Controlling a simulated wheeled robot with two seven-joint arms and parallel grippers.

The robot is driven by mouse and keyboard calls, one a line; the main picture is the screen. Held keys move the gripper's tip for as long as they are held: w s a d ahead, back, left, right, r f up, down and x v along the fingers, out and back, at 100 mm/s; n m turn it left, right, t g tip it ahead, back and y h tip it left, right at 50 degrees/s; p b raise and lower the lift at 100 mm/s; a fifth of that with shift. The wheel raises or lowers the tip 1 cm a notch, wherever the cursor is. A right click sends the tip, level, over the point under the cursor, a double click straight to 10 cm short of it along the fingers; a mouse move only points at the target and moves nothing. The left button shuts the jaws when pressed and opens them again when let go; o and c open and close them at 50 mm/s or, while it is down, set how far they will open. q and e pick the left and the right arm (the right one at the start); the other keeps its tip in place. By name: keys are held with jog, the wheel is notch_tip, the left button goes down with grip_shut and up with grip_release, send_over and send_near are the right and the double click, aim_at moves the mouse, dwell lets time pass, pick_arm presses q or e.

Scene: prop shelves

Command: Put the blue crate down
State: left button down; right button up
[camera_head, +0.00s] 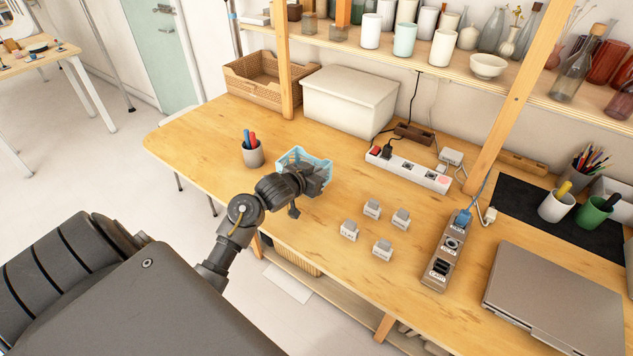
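The blue crate (291,157) is a small light-blue open-mesh box near the left part of the wooden table (205,140). Its far rim and left side show; its near side and base are hidden behind my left gripper (318,178). I cannot tell whether the crate rests on the table or is held just above it. My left gripper is dark grey and overlaps the crate's near right side. Its fingertips are not clear enough to show whether they are shut on the crate. My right gripper is out of view.
A grey cup with pens (253,154) stands just left of the crate. Several small white blocks (372,209) stand to its right. A white power strip (410,170) and white storage box (350,98) lie behind. The table's left end is clear.

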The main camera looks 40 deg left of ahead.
pick_arm(q)
jog(key=shift+w+a+f, duration=0.15)
jog(key=shift+a+f, duration=0.2)
jog(key=shift+f, duration=0.05)
jog(key=shift+w+a+f, duration=0.1)
jog(key=shift+a+f, duration=0.1)
jog(key=shift+f, duration=1.55)
jog(key=shift+f, duration=0.1)
jog(key=c, duration=1.6)
grip_release()
jog(key=v, duration=1.2)
jog(key=shift+p, duration=0.3)
